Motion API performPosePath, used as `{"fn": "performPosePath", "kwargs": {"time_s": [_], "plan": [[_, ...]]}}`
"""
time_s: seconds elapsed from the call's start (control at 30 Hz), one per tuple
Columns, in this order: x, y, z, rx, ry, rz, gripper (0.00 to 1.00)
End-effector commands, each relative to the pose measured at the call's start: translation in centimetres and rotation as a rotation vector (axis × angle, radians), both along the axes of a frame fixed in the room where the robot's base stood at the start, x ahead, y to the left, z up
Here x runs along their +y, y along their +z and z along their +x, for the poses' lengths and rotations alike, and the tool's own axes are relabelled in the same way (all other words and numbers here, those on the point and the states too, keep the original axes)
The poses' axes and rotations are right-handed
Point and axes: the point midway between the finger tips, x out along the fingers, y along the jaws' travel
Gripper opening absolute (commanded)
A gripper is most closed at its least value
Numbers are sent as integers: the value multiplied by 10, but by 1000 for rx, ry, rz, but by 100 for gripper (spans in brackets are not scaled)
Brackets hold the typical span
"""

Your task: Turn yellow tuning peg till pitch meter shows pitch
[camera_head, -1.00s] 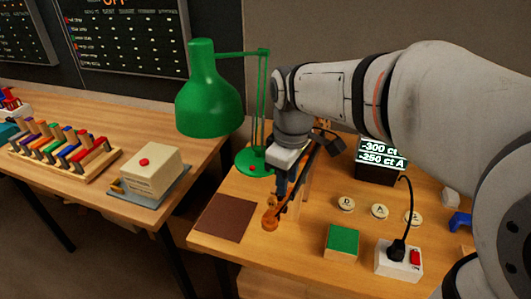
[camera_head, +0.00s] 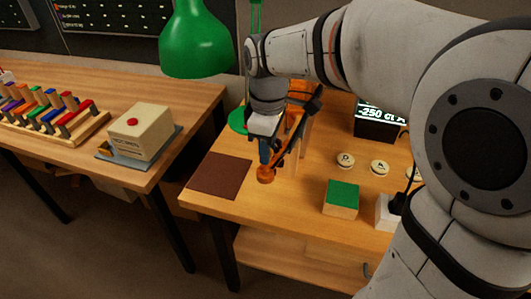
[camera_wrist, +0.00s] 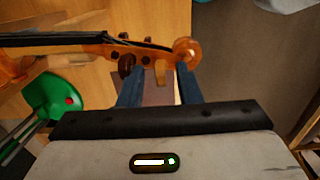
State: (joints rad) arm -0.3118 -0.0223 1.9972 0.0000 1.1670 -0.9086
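The violin's pegbox and scroll (camera_wrist: 186,50) lie across the top of the wrist view, with dark strings running left. A yellowish tuning peg (camera_wrist: 160,72) sticks out of the pegbox towards my gripper, beside a dark peg (camera_wrist: 126,66). My gripper (camera_wrist: 160,88) is open, its two blue fingers on either side of the yellowish peg with gaps between. In the head view my gripper (camera_head: 266,155) is at the violin's scroll (camera_head: 265,174), and the pegs are hidden. The pitch meter (camera_head: 378,128) shows "-250 ct A"; its upper part is hidden by my arm.
A green lamp (camera_head: 195,40) stands close left of my arm. A brown mat (camera_head: 220,176), a green-topped block (camera_head: 341,196) and round buttons marked D (camera_head: 345,160) and A (camera_head: 379,168) lie on the bench. A cream box (camera_head: 140,135) sits on the left table.

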Motion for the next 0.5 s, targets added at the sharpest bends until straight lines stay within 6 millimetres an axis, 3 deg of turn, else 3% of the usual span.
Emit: {"fn": "performPosePath", "kwargs": {"time_s": [0.23,0.5], "plan": [[0,-1,0,0,0,0,31],[0,-1,0,0,1,0,10]]}}
